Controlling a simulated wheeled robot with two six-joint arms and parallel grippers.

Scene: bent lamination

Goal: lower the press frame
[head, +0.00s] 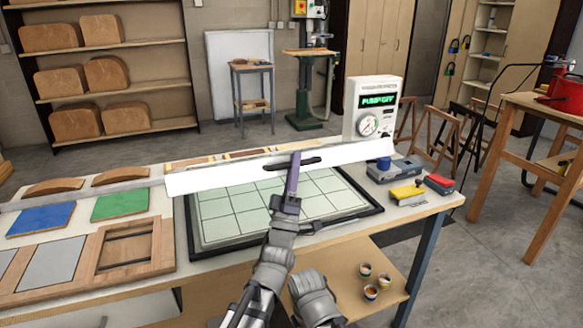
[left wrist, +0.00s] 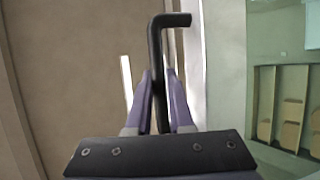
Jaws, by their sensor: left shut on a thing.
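The press frame (head: 220,180) shows in the head view as a long white panel edge, raised over the press bed (head: 235,213). The bed has a pale green gridded surface with a dark rim. A black handle (head: 308,161) is on the frame's front. My left gripper (head: 294,160) has its purple fingers at this handle. In the left wrist view the fingers are shut on the black bent handle (left wrist: 157,60). The frame appears tilted up, with clear space between it and the bed's front.
A pump box (head: 372,108) with a gauge and a green display reading pump off stands behind the bed. Blue (head: 40,219) and green (head: 125,204) panels and wooden frames lie to the left.

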